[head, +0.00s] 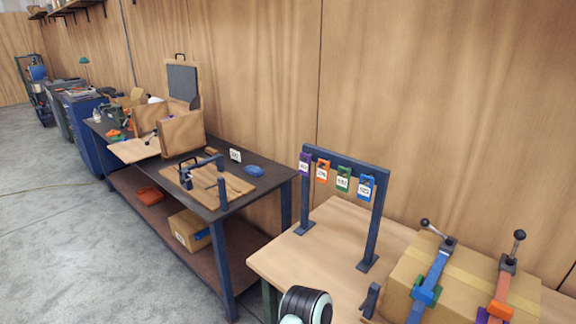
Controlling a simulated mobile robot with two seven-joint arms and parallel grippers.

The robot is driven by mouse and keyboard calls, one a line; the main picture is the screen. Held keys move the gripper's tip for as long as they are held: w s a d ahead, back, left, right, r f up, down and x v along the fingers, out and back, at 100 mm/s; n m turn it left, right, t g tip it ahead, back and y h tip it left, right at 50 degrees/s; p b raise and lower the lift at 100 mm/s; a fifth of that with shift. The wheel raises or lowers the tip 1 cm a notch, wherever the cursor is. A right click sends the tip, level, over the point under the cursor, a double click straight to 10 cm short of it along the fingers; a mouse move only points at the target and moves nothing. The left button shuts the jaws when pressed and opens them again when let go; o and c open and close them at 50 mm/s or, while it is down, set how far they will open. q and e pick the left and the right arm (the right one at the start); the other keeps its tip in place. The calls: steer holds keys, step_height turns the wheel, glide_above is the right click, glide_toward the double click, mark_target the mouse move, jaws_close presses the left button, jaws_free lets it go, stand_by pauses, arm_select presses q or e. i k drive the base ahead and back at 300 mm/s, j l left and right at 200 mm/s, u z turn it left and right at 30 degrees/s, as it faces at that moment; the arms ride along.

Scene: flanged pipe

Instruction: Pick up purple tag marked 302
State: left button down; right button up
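The purple tag (304,163) hangs at the left end of the crossbar of a dark blue rack (371,228). Its white label carries a number too small to read surely. An orange tag (322,170), a green tag (343,179) and a blue tag (365,188) hang to its right on the same bar, with gaps between them. Neither of my grippers shows; only a rounded black and white part, seemingly of my arm, is at the bottom edge, below and in front of the rack.
The rack stands on a light wooden table (290,262), with free tabletop around its feet. A cardboard box (465,270) with blue and orange clamps sits at right. A dark workbench (270,177) with a blue frame and tools stands at left. A wooden wall is behind.

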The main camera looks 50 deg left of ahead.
mark_target(304, 167)
steer(key=u, duration=1.6)
steer(key=i+j, duration=0.65)
steer(key=j, duration=0.15)
steer(key=i+j, duration=0.65)
steer(key=j, duration=0.2)
steer(key=i+j, duration=0.65)
steer(key=j, duration=0.15)
